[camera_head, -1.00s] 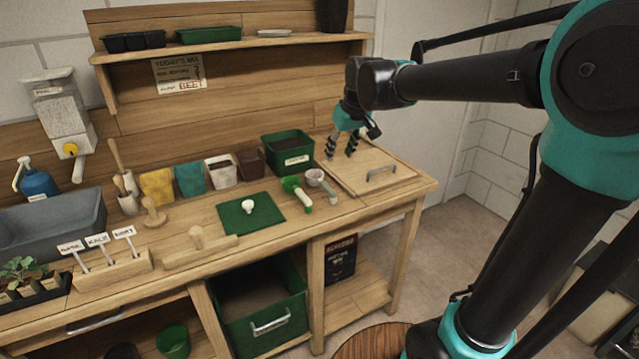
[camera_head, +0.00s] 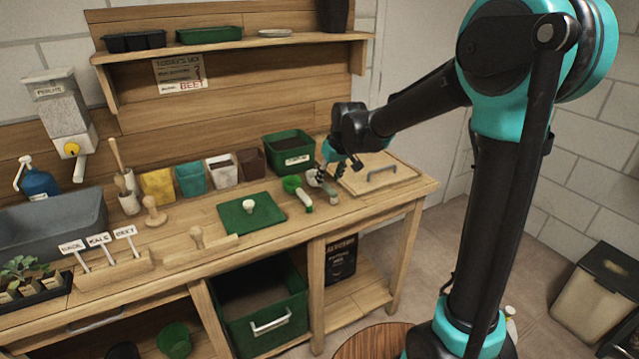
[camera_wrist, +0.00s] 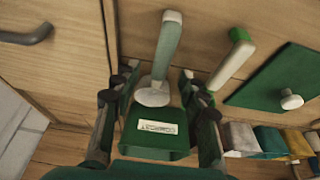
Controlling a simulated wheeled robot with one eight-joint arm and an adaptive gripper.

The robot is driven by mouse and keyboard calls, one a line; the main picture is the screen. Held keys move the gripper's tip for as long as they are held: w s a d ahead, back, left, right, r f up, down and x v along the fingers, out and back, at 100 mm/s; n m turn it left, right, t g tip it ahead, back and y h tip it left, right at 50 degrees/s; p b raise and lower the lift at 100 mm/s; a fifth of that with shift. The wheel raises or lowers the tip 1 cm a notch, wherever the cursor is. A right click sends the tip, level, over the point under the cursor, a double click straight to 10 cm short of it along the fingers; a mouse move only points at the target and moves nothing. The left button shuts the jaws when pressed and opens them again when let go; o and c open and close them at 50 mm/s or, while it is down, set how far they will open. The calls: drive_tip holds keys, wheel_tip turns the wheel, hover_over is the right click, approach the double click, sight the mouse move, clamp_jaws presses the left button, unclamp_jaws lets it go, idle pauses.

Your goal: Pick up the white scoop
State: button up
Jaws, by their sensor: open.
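The white scoop (camera_wrist: 154,94) lies on the wooden bench, with a grey-green handle and a white tip, pointing up in the wrist view. My gripper (camera_wrist: 156,86) is open, with one finger on each side of the scoop's bowl and lower handle. I see no contact, and the height gap is hard to judge. In the head view my gripper (camera_head: 334,180) hangs over the scoop (camera_head: 312,178) and hides part of it. The handle's end (camera_head: 333,198) shows below the fingers.
A green scoop (camera_head: 291,184) with a pale handle lies close on the left. A green labelled tub (camera_head: 290,160) stands behind. A wooden board with a grey handle (camera_head: 381,176) is on the right. A green mat (camera_head: 232,222) with a white knob lies further left.

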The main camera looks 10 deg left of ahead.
sight(328, 186)
drive_tip(key=shift+s+x, duration=0.2)
drive_tip(key=shift+x, duration=0.95)
drive_tip(key=shift+s+x, duration=0.2)
drive_tip(key=shift+x, duration=0.95)
drive_tip(key=shift+d+f, duration=0.15)
drive_tip(key=shift+c, duration=0.5)
clamp_jaws()
